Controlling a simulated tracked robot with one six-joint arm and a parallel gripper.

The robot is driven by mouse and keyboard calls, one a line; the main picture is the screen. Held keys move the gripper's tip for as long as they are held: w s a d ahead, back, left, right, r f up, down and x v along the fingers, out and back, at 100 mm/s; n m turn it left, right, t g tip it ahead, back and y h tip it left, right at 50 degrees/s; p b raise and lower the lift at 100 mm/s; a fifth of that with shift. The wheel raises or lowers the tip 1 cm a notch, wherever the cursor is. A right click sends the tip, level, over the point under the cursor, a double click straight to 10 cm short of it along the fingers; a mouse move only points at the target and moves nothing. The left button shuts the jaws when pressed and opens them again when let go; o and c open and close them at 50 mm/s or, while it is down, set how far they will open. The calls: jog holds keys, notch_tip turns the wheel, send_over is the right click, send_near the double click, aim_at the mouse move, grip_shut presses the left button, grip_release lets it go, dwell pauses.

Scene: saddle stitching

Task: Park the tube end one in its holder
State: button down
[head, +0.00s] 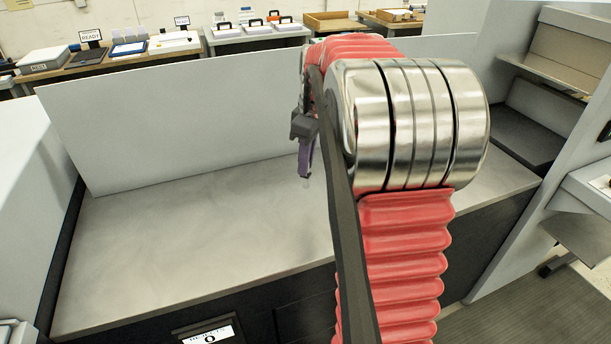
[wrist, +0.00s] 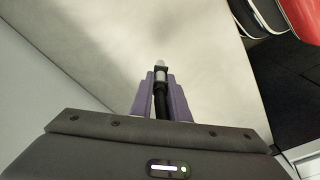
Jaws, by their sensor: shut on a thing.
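My gripper (wrist: 162,84) is shut on the tube end (wrist: 161,71) in the wrist view. The tube end has a pale metal tip that points away from the wrist, and a black part runs back between the purple fingers. I cannot make out the holder in either view; my arm hides part of the worktop.
The grey worktop (head: 185,235) is bare where it shows. A pale upright panel (head: 190,130) stands behind it and pale side walls flank it. A display (head: 209,337) is on the front edge. Tables with trays and boxes (head: 255,32) stand beyond the panel.

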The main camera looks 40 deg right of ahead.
jog(key=shift+r, duration=1.2)
jog(key=shift+a+f, duration=0.1)
